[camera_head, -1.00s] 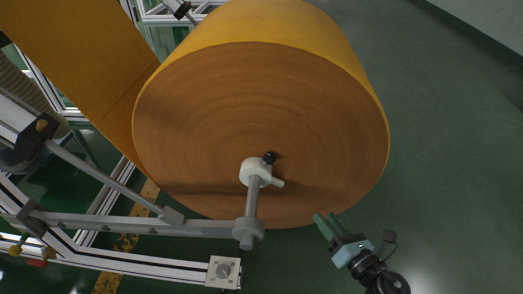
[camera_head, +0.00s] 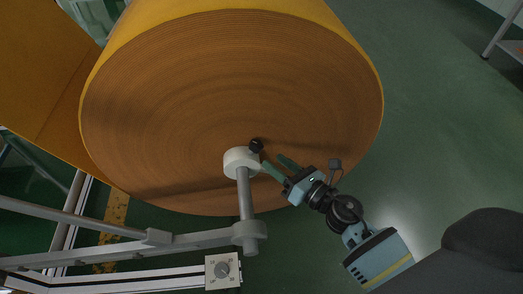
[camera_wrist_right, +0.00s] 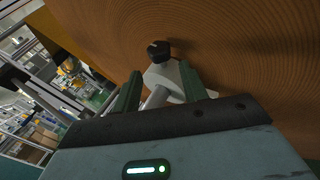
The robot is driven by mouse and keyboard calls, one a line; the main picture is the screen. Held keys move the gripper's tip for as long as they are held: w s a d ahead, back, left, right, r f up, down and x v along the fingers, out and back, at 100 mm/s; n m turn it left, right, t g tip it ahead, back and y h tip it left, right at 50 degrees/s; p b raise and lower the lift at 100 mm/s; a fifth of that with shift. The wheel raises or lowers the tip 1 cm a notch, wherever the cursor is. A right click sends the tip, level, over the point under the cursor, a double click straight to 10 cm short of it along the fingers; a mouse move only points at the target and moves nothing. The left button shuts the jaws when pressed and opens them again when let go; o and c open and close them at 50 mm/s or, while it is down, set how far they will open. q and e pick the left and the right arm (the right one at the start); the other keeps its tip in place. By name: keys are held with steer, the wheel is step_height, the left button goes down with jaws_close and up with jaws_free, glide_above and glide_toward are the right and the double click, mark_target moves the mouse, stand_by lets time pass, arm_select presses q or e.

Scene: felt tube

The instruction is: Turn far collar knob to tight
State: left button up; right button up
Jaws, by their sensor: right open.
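The collar (camera_head: 238,161) is a white ring on the grey shaft (camera_head: 246,195) against the end face of the big orange-brown felt roll (camera_head: 200,90). A black knob (camera_head: 257,145) sticks out at its upper right. My right gripper (camera_head: 277,166) is open, its green fingers just right of the collar and below the knob. In the right wrist view the knob (camera_wrist_right: 158,51) and collar (camera_wrist_right: 163,75) show ahead, between and beyond the two fingers (camera_wrist_right: 160,90). I cannot tell whether a finger touches the collar. My left gripper is not in view.
A metal frame rail (camera_head: 150,245) runs along the lower left and carries the shaft's outer end. A square plate (camera_head: 223,271) sits on the lower beam.

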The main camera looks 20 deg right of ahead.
mark_target(260, 151)
steer(key=x, duration=0.6)
steer(key=shift+s, duration=0.1)
steer(key=c, duration=0.7)
